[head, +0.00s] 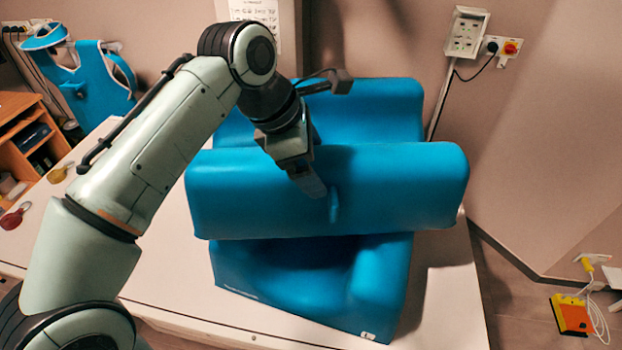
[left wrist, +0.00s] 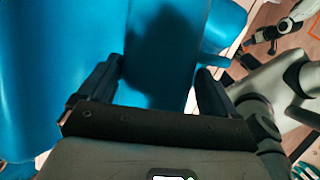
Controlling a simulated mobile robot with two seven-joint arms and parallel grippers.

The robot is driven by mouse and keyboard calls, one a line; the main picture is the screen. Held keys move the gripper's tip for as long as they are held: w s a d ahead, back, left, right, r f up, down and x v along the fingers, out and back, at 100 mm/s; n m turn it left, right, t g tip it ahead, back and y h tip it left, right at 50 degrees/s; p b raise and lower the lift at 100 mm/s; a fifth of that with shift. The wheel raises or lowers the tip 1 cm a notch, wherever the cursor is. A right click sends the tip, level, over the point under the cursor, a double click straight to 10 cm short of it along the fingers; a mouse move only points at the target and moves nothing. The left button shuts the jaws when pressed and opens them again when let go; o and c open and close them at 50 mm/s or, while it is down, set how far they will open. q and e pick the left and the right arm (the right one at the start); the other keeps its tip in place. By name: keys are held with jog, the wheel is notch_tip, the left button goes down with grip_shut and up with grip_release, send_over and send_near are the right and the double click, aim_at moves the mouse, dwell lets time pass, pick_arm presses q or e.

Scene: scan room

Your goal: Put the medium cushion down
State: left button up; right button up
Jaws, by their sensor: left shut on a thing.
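The medium cushion (head: 400,190) is a long blue block lying crosswise over other blue cushions in the head view. My left gripper (head: 323,197) comes down on its front side and is shut on it, with a finger showing on the near face. In the left wrist view the blue cushion (left wrist: 163,60) runs between the two dark fingers of the left gripper (left wrist: 158,85). A large blue cushion (head: 380,105) rises behind it and a blue cushion (head: 300,280) lies below it. Whether it touches them is hidden. My right gripper is not in view.
A wall with a socket box (head: 465,33) stands close behind. An orange and yellow box (head: 572,314) with a cable is at the far right. A wooden shelf (head: 30,130) is at the left.

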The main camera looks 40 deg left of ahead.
pick_arm(q)
notch_tip(320, 180, down, 3)
jog(key=shift+f+b, duration=0.2)
jog(key=shift+b, duration=0.4)
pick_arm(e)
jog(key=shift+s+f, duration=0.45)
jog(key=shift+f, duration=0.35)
pick_arm(q)
jog(key=o, duration=1.7)
jog(key=shift+f, duration=0.15)
jog(key=shift+o, duration=0.2)
jog(key=p+v, duration=0.3)
jog(key=v, duration=0.8)
jog(key=shift+r+p, duration=0.35)
jog(key=shift+s+a+r, duration=0.1)
jog(key=shift+s+r, duration=0.1)
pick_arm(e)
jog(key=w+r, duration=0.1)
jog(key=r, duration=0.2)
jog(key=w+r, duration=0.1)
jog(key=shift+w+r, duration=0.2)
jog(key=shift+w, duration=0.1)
